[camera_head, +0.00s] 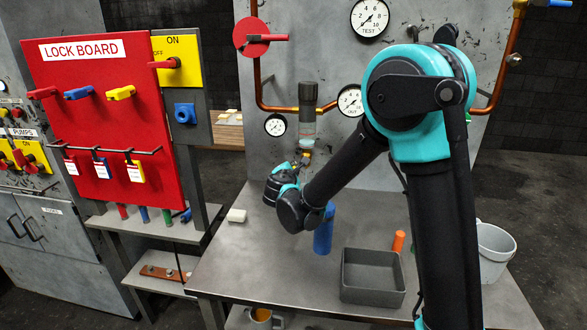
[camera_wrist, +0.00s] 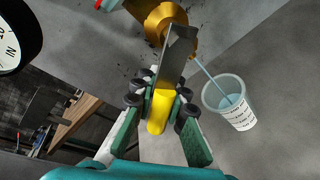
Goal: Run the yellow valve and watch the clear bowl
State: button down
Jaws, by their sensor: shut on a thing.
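The yellow valve's handle (camera_wrist: 159,112) shows in the wrist view as a yellow grip on a flat grey metal lever (camera_wrist: 174,58), below a brass body (camera_wrist: 167,17). My gripper (camera_wrist: 160,98) is shut on the yellow grip, with dark pads on both sides of it. A thin pale-blue stream (camera_wrist: 207,74) runs from the brass part into the clear bowl (camera_wrist: 238,112), a cup-like vessel with dark lettering and bluish liquid in it. I cannot tell its level exactly. In the head view my gripper (camera_head: 284,178) is by the brass fitting under the pipe; I cannot make out the bowl there.
On the grey table (camera_head: 240,272) stand a blue cylinder (camera_head: 324,232), a grey open bin (camera_head: 373,278) and an orange cylinder (camera_head: 398,241). A white bucket (camera_head: 494,252) is at right. The red lock board (camera_head: 100,120) stands left. The table's front left is clear.

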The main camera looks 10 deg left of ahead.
jog(key=shift+a+r+m, duration=0.1)
jog(key=shift+r+m, duration=0.05)
jog(key=shift+m, duration=0.15)
jog(key=shift+s+a+r+m+y, duration=0.15)
jog(key=shift+r+m+y, duration=0.25)
jog(key=shift+m, duration=0.4)
jog(key=shift+w+a+r+m+y, duration=0.1)
jog(key=shift+a+r+m+y, duration=0.15)
jog(key=shift+r+m, duration=0.4)
jog(key=shift+s+a+r+m+y, duration=0.15)
jog(key=shift+r+m+y, duration=0.15)
jog(key=shift+m, duration=0.65)
jog(key=shift+w, duration=0.1)
jog(key=c, duration=1.6)
grip_release()
jog(key=v, duration=1.2)
jog(key=shift+f, duration=0.1)
